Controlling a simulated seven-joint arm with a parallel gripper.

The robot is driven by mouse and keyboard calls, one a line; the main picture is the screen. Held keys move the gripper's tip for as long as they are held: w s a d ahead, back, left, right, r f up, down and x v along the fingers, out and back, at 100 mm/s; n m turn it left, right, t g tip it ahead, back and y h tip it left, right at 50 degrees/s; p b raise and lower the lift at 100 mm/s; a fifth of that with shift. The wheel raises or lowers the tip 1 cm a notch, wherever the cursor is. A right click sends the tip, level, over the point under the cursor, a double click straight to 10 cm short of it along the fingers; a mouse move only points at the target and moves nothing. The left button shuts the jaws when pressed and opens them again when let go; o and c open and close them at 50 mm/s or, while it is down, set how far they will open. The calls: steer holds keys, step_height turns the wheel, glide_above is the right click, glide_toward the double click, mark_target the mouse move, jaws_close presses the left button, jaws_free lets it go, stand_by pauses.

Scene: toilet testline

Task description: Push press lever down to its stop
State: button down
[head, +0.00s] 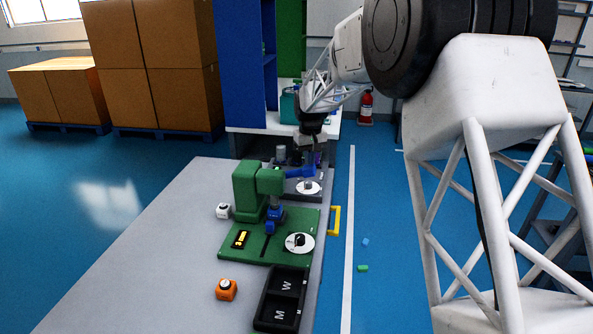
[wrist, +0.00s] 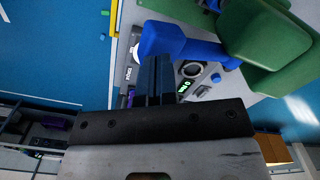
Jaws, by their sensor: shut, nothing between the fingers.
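The press (head: 249,188) is a green machine with a green base plate, standing on the grey bench. Its blue press lever (head: 299,171) sticks out to the right from the press head, roughly level. In the wrist view the lever (wrist: 205,51) runs from the green head to a thick blue end (wrist: 162,39). My gripper (head: 308,143) is above the lever's outer end in the head view. In the wrist view my gripper (wrist: 154,60) is shut and empty, its tips at or very close to the lever end. I cannot tell whether they touch.
A white round plate (head: 292,248) sits on the green base. A black tray (head: 263,315) marked M and W, an orange block (head: 226,290) and a white block (head: 223,211) are on the bench. A yellow handle (head: 337,220) juts from the bench's right edge.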

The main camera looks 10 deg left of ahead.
step_height(320, 180, up, 8)
steer(key=shift+r, duration=0.2)
stand_by(0.8)
steer(key=shift+d, duration=0.1)
steer(key=s+d+r+m+t, duration=0.15)
steer(key=s+d+r, duration=0.25)
steer(key=s+d, duration=0.75)
steer(key=s+d+r+m, duration=0.2)
steer(key=s+d+r, duration=0.2)
steer(key=s+d, duration=0.75)
steer(key=s+d+f+m, duration=0.1)
steer(key=s+d+f, duration=0.2)
steer(key=s, duration=1.3)
steer(key=s+d+f+m+t, duration=0.1)
steer(key=s+d+f, duration=0.3)
steer(key=s, duration=1.2)
steer(key=shift+d+f+m, duration=0.25)
steer(key=shift+f+m, duration=0.1)
steer(key=shift+f, duration=0.3)
